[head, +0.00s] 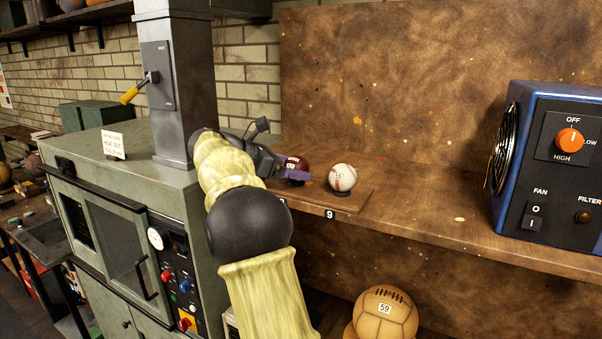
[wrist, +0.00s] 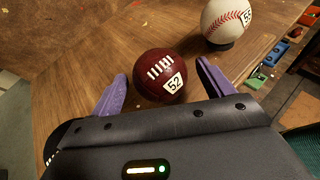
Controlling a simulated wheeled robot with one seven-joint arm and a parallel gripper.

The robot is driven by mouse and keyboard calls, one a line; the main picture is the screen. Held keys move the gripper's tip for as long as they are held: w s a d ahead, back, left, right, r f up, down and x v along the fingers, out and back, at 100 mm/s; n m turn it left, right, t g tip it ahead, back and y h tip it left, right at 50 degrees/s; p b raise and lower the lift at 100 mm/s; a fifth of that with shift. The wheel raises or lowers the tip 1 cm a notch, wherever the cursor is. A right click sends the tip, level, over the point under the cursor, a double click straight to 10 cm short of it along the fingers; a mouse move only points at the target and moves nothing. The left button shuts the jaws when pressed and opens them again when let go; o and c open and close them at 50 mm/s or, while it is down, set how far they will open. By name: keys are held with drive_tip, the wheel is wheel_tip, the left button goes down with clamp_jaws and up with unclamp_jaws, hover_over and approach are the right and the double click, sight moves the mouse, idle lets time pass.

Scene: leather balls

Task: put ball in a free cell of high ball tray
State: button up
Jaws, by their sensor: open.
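The high ball tray (head: 312,195) is a low wooden board on the upper shelf, near a tag reading 9. A white baseball with red stitching (head: 342,178) sits on it in a dark ring; it also shows at the top of the wrist view (wrist: 226,18), marked 55. A maroon ball with white lacing (wrist: 160,70), marked 52, is left of it, partly hidden behind my gripper in the head view (head: 297,164). My gripper (wrist: 162,76) is open, its purple fingers on either side of the maroon ball. No empty cell shows clearly.
A blue fan box (head: 548,150) stands on the right of the shelf (head: 430,215). A green-grey oven cabinet (head: 125,230) with a column is on the left. A tan ball marked 59 (head: 385,318) is below the shelf. The shelf between tray and fan box is clear.

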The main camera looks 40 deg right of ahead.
drive_tip(key=v, duration=0.8)
drive_tip(key=shift+a+b, duration=0.25)
drive_tip(key=shift+b, duration=0.2)
drive_tip(key=shift+w, duration=0.1)
idle(0.7)
